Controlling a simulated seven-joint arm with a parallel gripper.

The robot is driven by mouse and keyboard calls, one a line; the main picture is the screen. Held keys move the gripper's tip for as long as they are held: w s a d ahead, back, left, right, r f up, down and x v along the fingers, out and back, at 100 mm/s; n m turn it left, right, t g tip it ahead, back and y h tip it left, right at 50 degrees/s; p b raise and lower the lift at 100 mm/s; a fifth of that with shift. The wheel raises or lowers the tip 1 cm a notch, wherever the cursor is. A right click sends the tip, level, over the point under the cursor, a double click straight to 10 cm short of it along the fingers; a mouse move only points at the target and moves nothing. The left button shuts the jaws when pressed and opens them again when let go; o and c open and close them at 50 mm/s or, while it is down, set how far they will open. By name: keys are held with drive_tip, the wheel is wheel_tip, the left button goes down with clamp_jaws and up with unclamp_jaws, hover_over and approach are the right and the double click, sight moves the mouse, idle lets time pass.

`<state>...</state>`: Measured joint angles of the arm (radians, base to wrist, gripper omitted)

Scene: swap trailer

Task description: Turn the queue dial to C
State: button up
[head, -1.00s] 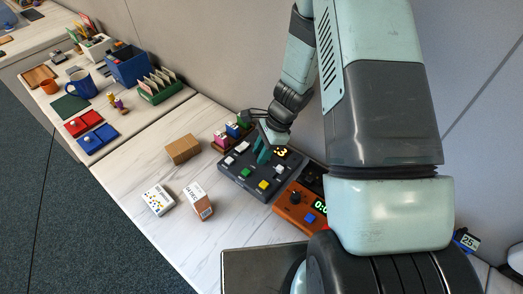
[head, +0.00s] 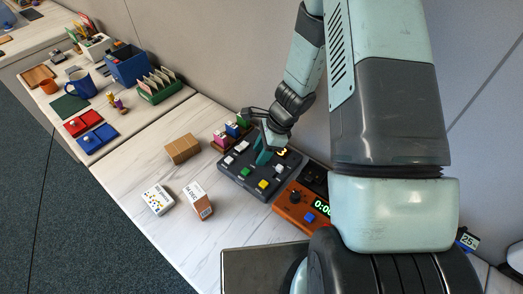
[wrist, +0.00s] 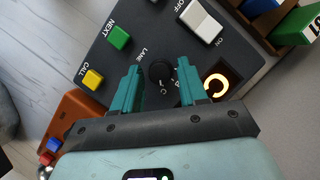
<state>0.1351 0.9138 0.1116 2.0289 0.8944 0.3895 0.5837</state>
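The queue console is a dark grey panel (head: 240,176) on the desk, which also fills much of the wrist view (wrist: 75,45). Its black round dial (wrist: 161,74), marked LANE with small letters around it, lies between my fingers in the wrist view. My gripper (wrist: 163,78) has its two teal fingers apart, one on each side of the dial, with a visible gap to it. In the head view, my gripper (head: 263,158) hangs over the console and hides the dial. The dial's pointer setting is not clear.
The console carries a green button (wrist: 118,37), a yellow button (wrist: 92,78) and a white on/off switch (wrist: 201,20). An orange timer box (head: 293,211) stands close by. A rack of coloured blocks (head: 228,134) is behind. Cardboard boxes (head: 182,149) stand left on the desk.

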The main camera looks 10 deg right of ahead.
drive_tip(key=shift+o, duration=0.7)
drive_tip(key=v, duration=1)
drive_tip(key=shift+d+r, duration=0.2)
drive_tip(key=shift+r, duration=0.15)
